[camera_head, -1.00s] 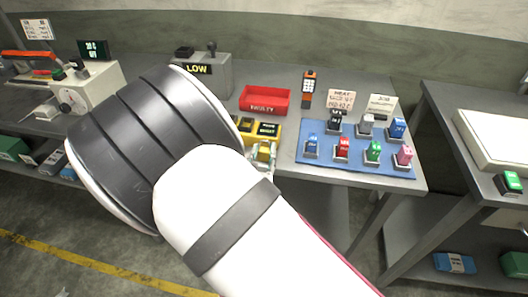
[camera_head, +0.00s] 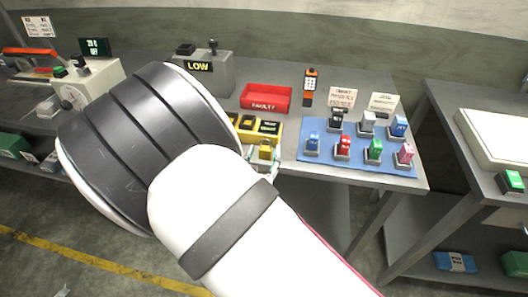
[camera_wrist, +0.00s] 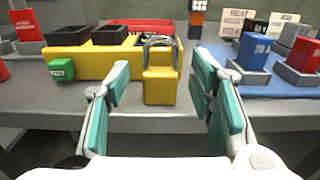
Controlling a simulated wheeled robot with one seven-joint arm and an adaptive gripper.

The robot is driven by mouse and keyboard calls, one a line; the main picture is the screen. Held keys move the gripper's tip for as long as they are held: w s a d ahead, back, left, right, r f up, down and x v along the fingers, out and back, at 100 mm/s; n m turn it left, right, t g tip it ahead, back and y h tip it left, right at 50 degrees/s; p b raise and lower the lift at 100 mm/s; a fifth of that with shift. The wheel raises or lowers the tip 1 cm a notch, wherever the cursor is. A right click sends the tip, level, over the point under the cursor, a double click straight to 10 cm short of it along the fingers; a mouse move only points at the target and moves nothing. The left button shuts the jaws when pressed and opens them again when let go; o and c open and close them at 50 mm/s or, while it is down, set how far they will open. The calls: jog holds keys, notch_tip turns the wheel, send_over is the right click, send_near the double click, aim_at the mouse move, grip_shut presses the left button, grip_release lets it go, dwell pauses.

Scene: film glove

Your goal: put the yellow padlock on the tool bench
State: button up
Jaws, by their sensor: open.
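The yellow padlock (camera_wrist: 160,85) stands upright with its grey shackle up, near the front edge of the grey bench (camera_wrist: 60,97). In the wrist view it appears between the two teal fingers of my gripper (camera_wrist: 163,98), which is open with a gap on both sides. Whether the fingertips reach around it is hard to tell. The padlock also shows in the head view (camera_head: 265,150), just beyond my arm, which hides most of the gripper there. No surface is labelled as the tool bench; a red-handled tool (camera_head: 32,53) lies at the far left.
A yellow tray with black bins (camera_wrist: 90,60) is close behind the padlock, with a small green block (camera_wrist: 61,69) at its left. A red FAULTY bin (camera_head: 265,98) is behind. Another table (camera_head: 450,125) stands far right.

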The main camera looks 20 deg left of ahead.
jog(key=v, duration=1)
jog(key=shift+s+b, duration=0.35)
jog(key=shift+b, duration=0.05)
